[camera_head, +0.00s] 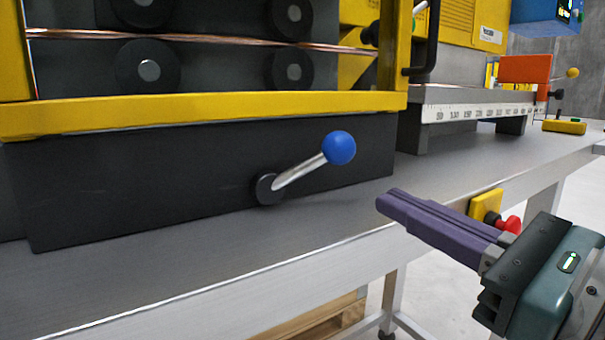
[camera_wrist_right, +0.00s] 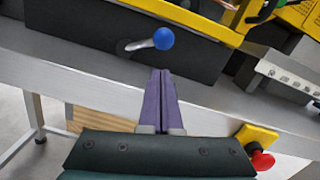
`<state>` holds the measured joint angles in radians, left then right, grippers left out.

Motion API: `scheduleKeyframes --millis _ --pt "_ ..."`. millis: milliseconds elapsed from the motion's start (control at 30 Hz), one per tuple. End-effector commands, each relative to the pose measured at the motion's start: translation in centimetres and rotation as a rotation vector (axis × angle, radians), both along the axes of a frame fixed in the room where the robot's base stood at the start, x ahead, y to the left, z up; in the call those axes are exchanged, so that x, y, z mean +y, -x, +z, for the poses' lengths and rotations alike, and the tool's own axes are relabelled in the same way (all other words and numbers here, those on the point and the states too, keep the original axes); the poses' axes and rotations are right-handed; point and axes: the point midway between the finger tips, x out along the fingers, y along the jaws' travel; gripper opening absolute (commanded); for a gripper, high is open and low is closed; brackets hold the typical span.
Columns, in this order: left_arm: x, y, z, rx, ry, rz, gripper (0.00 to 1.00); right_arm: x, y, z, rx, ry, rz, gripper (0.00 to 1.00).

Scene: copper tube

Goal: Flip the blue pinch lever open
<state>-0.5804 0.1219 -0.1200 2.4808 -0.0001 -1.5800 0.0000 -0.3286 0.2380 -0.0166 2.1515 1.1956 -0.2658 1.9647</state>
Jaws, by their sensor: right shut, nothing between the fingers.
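The pinch lever is a silver rod with a blue ball knob (camera_head: 339,148). It comes out of a black hub (camera_head: 269,189) on the front of the dark machine base and slants up to the right. It also shows in the right wrist view (camera_wrist_right: 163,39), just beyond the fingertips. My right gripper (camera_head: 390,204) has purple fingers, shut with nothing between them. Its tips are to the right of and below the knob, apart from it. In the right wrist view the shut fingers (camera_wrist_right: 160,73) point toward the knob. My left gripper is not in view.
A yellow frame with black rollers (camera_head: 148,65) and a copper tube (camera_head: 200,38) stands above the lever. A red emergency button (camera_head: 512,225) on a yellow box sits on the bench front near my right gripper. A ruler (camera_head: 480,111) lies at right. The bench top before the lever is clear.

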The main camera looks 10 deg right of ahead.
Motion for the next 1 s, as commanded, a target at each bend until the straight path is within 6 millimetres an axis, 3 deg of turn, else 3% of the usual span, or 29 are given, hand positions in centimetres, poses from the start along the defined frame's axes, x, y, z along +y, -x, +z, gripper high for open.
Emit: scheduleKeyframes --millis 100,333,1000 --pt "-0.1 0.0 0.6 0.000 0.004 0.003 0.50 0.8 -2.2 0.4 -0.003 -0.004 0.000 0.00" --pt "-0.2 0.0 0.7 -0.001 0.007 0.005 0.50 1.9 -5.0 0.5 -0.001 -0.002 0.001 0.00" --pt "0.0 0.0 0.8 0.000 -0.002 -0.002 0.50 2.2 -6.2 0.7 -0.009 0.026 0.002 0.00"
